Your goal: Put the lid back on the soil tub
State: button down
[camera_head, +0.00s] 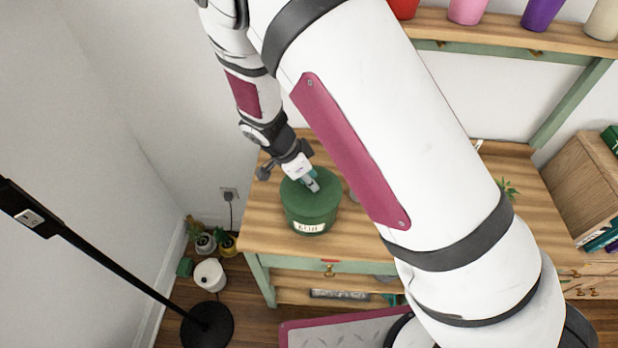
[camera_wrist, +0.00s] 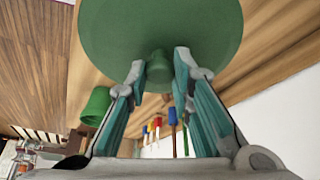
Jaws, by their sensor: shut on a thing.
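The green soil tub (camera_head: 297,213) stands upright near the left end of the wooden table, with a pale label on its front. The round green lid (camera_head: 327,184) is over the tub's mouth. In the head view it looks level and in line with the tub, but I cannot tell whether it is fully seated. My gripper (camera_head: 311,181) reaches down onto the lid from above. In the wrist view, my gripper's fingers are shut on the lid's small round knob (camera_wrist: 159,69), and the lid (camera_wrist: 160,25) fills the top. The lid hides the tub's opening.
The wooden table (camera_head: 262,228) has a green frame and a drawer. A shelf (camera_head: 480,32) with coloured pots runs behind. A wooden crate (camera_head: 585,185) stands at the right. A black floor stand (camera_head: 120,270) is at the left. The wrist view shows a green cylindrical container (camera_wrist: 96,105) and several hanging tools.

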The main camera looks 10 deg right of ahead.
dwell(0.9)
jog(key=c, duration=1.3)
grip_release()
jog(key=o, duration=0.5)
jog(key=shift+c, duration=0.2)
jog(key=shift+r+p, duration=1.7)
jog(key=shift+r, duration=1.8)
